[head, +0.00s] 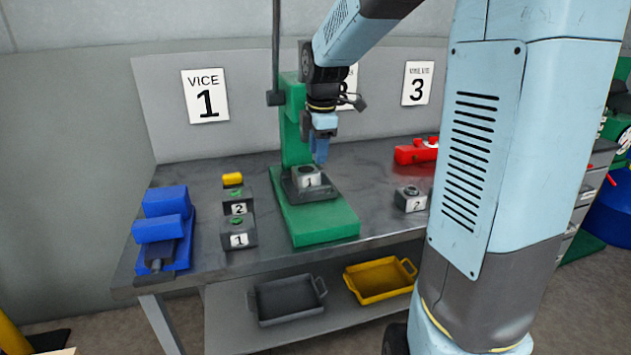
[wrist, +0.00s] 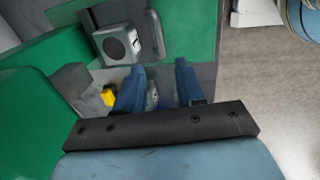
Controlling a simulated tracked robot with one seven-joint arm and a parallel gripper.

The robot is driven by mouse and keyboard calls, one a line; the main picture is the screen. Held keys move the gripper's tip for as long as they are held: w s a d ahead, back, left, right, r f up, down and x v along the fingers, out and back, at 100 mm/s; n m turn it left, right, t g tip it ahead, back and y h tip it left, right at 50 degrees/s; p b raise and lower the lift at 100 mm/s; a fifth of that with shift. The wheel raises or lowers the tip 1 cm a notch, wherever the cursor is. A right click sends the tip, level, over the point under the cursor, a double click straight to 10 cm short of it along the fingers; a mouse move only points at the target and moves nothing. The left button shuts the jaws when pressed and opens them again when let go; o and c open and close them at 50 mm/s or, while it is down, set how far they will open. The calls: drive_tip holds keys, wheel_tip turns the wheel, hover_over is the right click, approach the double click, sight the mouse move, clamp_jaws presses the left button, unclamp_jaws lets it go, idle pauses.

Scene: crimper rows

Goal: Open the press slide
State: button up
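The green press stands at the back middle of the bench, with its column (head: 288,135) upright and its base plate (head: 325,225) reaching forward. A grey block labelled 1 (head: 308,181) sits in a dark holder (head: 312,195) on that base. In the wrist view the block (wrist: 116,45) shows its round dark centre. My gripper (head: 320,155) points down in front of the column, just above the block. In the wrist view my gripper's blue fingers (wrist: 158,80) are apart, with no held object visible between them. The press's upper front is partly hidden by my arm, so I cannot make out the slide.
A blue vice (head: 163,230) stands at the bench's left. Two dark button boxes (head: 239,238) and a yellow block (head: 232,179) lie left of the press. A block labelled 2 (head: 410,200) and a red vice (head: 415,152) are right. Grey (head: 288,300) and yellow (head: 380,280) trays sit below.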

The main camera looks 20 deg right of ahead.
sight(316, 188)
drive_tip(key=f, duration=0.3)
drive_tip(key=w+f, duration=0.1)
drive_tip(key=f, duration=0.2)
drive_tip(key=w+f, duration=0.1)
drive_tip(key=f, duration=0.3)
drive_tip(key=shift+c, duration=0.4)
clamp_jaws()
